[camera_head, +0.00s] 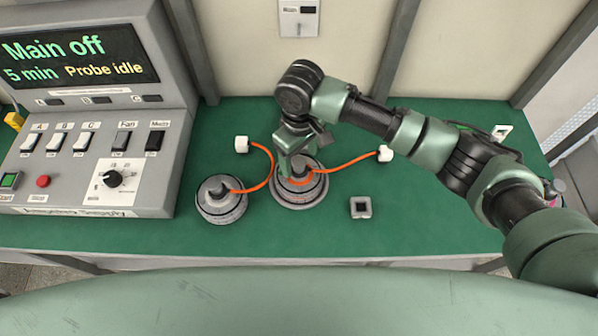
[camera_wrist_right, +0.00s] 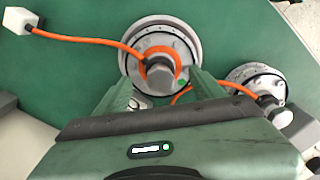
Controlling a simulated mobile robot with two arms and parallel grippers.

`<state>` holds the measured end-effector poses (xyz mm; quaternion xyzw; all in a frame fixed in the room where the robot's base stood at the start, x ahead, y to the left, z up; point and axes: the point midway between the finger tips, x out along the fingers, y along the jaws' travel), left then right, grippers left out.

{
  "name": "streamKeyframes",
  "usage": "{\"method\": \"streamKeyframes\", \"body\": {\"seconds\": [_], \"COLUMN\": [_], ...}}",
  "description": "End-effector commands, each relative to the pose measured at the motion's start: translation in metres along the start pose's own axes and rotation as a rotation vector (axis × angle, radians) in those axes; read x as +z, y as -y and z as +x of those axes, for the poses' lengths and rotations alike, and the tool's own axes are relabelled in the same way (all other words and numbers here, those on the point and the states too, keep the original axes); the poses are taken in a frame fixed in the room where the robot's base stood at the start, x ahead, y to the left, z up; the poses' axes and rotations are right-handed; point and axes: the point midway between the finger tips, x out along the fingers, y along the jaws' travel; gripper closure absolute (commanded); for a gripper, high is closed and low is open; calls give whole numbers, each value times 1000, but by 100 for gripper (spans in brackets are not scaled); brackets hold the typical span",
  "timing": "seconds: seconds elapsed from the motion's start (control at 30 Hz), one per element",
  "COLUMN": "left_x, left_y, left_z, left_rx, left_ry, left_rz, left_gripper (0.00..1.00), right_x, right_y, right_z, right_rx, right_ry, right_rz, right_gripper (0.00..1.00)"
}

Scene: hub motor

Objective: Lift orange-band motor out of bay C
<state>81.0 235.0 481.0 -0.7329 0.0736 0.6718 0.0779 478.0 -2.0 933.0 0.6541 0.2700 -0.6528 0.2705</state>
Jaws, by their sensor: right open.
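The orange-band motor (camera_head: 313,190) is a round grey motor with an orange ring. It sits on a round grey base on the green bench, and an orange cable runs from it to a white plug (camera_head: 385,153). My right gripper (camera_head: 292,170) is over this motor, pointing down and hiding part of its top. In the wrist view the open fingers of my right gripper (camera_wrist_right: 158,78) stand on either side of the dark shaft of the motor (camera_wrist_right: 148,37). I cannot tell whether they touch it. No bay letter shows beside the motor. My left gripper is out of view.
A second grey motor (camera_head: 220,205) stands close on the left, its orange cable leading to a white plug (camera_head: 241,144). A small square socket piece (camera_head: 361,208) lies to the right. The control console (camera_head: 90,110) fills the left; its screen reads "Main off" and "Probe idle".

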Motion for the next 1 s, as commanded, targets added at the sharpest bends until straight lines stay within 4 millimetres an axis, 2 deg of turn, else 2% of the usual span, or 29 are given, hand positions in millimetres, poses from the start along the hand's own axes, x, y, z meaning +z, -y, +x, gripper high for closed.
{"method": "streamKeyframes", "body": {"seconds": [0.13, 0.3, 0.57, 0.67, 0.8, 0.83, 1.0], "left_x": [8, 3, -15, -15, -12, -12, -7], "left_y": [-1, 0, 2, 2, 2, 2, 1], "left_z": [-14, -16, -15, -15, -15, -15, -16], "left_rx": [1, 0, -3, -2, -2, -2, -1], "left_ry": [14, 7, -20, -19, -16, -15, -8], "left_rz": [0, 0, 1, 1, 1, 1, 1], "left_gripper": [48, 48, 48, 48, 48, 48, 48], "right_x": [0, -1, -1, -1, -1, -1, -4], "right_y": [1, 1, 1, 1, 1, 1, 1], "right_z": [19, 42, 45, 45, 45, 45, 42], "right_rx": [1, 1, 1, 1, 1, 1, 1], "right_ry": [4, 2, -1, -1, -1, -1, -7], "right_rz": [0, 0, -1, -1, -1, -1, -1], "right_gripper": [31, 31, 31, 56, 95, 100, 100]}}
